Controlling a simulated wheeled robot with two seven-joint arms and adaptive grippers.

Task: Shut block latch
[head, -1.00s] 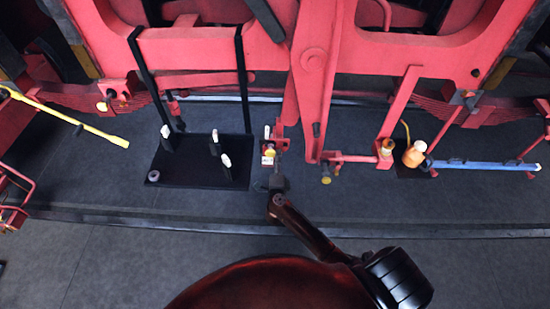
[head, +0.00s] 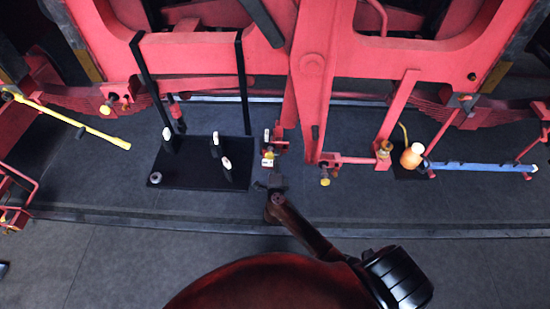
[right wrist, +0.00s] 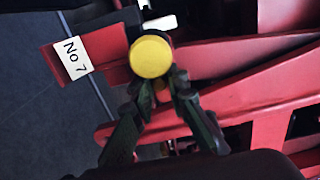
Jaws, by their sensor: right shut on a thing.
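A small red block with a white label (head: 267,162) and a yellow knob (head: 269,154) stands beneath the big red frame, near the middle of the head view. In the right wrist view the label reads "No 7" (right wrist: 73,59), and the round yellow knob (right wrist: 151,56) faces me in front of the red block (right wrist: 105,48). I take the knob to be on the block latch. My right gripper (head: 274,180) reaches up to the block from below. Its fingers (right wrist: 160,88) are closed in just at the knob; what they grip behind it is partly hidden. My left gripper is not in view.
A black plate (head: 190,178) with several white-topped pegs and a ring lies to the left. A yellow bar (head: 95,130) is further left. An orange-white bottle (head: 412,156) and a blue bar (head: 480,167) are to the right. Grey floor in front is clear.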

